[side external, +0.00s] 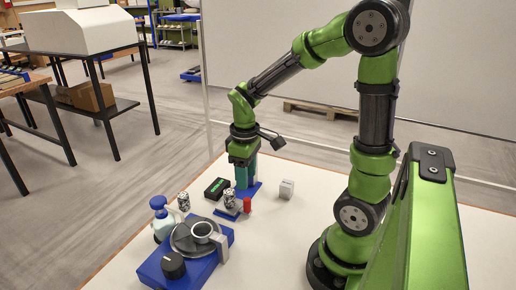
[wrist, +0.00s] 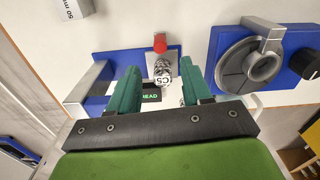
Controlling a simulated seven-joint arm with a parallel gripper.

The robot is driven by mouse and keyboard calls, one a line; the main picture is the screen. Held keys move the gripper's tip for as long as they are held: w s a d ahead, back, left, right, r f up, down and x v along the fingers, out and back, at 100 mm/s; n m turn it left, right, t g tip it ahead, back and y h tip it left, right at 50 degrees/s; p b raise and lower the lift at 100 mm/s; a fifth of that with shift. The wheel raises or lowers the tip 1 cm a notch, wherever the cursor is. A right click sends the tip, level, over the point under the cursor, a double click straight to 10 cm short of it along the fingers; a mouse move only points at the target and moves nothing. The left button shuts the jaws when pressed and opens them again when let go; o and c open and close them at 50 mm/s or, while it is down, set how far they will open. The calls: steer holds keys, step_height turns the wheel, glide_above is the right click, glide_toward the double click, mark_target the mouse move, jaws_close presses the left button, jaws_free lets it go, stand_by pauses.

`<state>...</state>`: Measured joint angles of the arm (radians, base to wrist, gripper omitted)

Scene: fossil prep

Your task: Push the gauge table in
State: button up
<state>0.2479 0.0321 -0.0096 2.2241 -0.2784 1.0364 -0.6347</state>
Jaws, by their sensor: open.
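What I take for the gauge table is a small grey plate (side external: 227,213) jutting from a blue base (side external: 256,187). In the wrist view the plate (wrist: 175,62) has a red knob (wrist: 160,43) at its outer end. A speckled cylinder (wrist: 162,72) marked with letters stands on or over it. The blue base (wrist: 108,56) carries a grey bracket (wrist: 88,84) at left. My gripper (side external: 243,186) points down over the base. In the wrist view its teal fingers (wrist: 159,68) are apart, with the cylinder showing between them. Whether they touch anything is unclear; they hide part of the base.
A blue machine (side external: 205,262) with a grey disc and black knob stands in front. A spray bottle (side external: 162,220) and another speckled cylinder (side external: 184,201) are left. A black display box (side external: 217,187) is behind; a white block (side external: 286,189) is right. Bare table lies beyond it.

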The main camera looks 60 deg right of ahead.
mark_target(247, 199)
step_height(247, 199, down, 10)
stand_by(0.3)
jaws_close()
stand_by(0.4)
